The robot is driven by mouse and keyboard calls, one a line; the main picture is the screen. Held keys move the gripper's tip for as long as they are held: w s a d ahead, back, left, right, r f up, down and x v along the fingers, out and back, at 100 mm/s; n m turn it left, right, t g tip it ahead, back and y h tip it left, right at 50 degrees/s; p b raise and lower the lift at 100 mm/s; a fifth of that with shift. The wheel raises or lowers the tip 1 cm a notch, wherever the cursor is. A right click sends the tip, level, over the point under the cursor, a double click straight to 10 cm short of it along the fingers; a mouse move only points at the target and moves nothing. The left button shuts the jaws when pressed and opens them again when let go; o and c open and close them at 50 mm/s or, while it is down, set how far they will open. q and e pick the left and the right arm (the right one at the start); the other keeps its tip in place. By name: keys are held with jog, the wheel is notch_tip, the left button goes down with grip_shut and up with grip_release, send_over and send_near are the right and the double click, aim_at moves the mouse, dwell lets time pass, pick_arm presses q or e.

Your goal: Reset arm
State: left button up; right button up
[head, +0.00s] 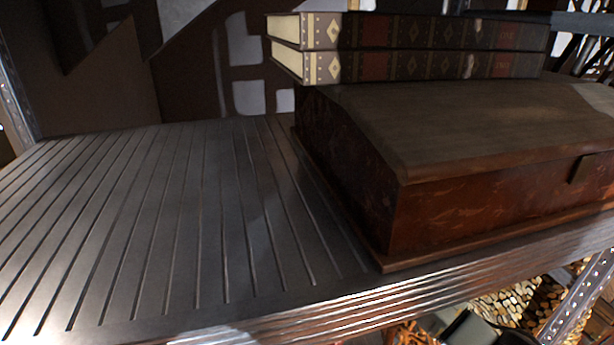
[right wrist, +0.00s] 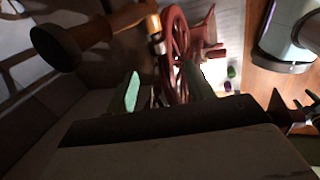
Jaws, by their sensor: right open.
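My right gripper (right wrist: 165,86) shows in the right wrist view, with two pale green fingers standing apart. It is open, and I see nothing held between the fingers. A reddish wheel-like object (right wrist: 176,45) shows beyond the fingers; I cannot tell how far away it is. Neither gripper shows in the head view, and my left gripper is in no view.
In the head view, a dark ridged shelf (head: 140,225) is bare at the left. A reddish-brown lidded chest (head: 480,205) stands on its right part, with two stacked thick books (head: 400,50) at its back. A dark wooden knob (right wrist: 60,47) shows in the right wrist view.

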jog(key=s+f+m+y, duration=0.1)
jog(key=s+f+m, duration=0.25)
jog(key=s, duration=0.55)
jog(key=s+f+m+y, duration=0.1)
jog(key=s+f+m, duration=0.25)
jog(key=s, duration=0.45)
jog(key=s+d+r+m+h, duration=0.1)
jog(key=s+d+r+m, duration=0.1)
jog(key=s+d+m, duration=0.5)
jog(key=s+d+r+m+h, duration=0.1)
jog(key=s+d+m, duration=0.2)
jog(key=s, duration=0.8)
notch_tip(320, 180, down, 30)
jog(key=s+g+b, duration=0.1)
jog(key=s+b, duration=0.1)
jog(key=b, duration=0.4)
jog(key=s+d+f+g+b, duration=0.1)
jog(key=s+f+b, duration=0.3)
jog(key=s+f, duration=1.2)
notch_tip(320, 180, down, 3)
jog(key=shift+d+r+g, duration=0.2)
jog(key=shift+d+g, duration=0.1)
jog(key=shift+d, duration=0.4)
